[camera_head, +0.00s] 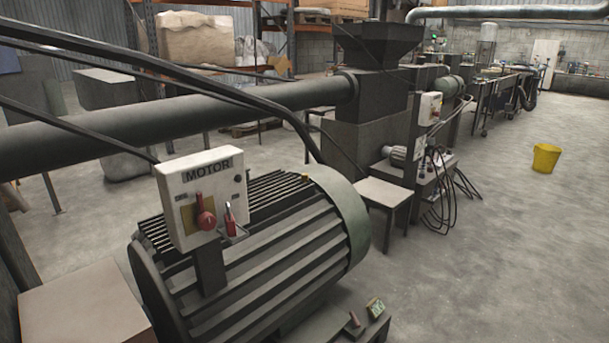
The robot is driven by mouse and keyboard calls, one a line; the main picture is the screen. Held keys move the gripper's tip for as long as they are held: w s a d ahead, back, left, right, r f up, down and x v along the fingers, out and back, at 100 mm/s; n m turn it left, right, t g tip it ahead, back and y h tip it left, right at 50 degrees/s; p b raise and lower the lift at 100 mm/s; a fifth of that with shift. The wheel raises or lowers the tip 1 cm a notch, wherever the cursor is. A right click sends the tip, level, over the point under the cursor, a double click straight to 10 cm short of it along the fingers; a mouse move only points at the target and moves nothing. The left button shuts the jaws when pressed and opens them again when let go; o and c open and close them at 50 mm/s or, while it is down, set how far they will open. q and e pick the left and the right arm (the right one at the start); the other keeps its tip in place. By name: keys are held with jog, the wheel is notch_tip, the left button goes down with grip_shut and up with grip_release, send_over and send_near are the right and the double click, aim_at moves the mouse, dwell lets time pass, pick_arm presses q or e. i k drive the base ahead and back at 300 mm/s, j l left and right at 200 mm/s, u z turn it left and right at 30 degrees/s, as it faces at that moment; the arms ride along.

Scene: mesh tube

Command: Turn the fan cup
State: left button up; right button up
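A large ribbed motor (265,265) fills the lower middle of the head view. Its right end is a smooth grey-green rounded cover (345,215); I cannot tell whether this is the fan cup. A white control box labelled MOTOR (203,196) stands on a post at the motor's left side. It has a red round-ended handle (206,217) and a smaller red lever (230,219) beside it. Neither of my grippers shows in this view.
A thick dark pipe (180,122) and several black cables cross above the motor. A grey machine with a hopper (376,42) stands behind. A small table (383,193) is right of the motor. A yellow bucket (545,158) stands on open floor at right.

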aim_at(304, 176)
jog(key=i+l+z, duration=0.1)
jog(key=i+l, duration=0.8)
jog(key=i, duration=0.1)
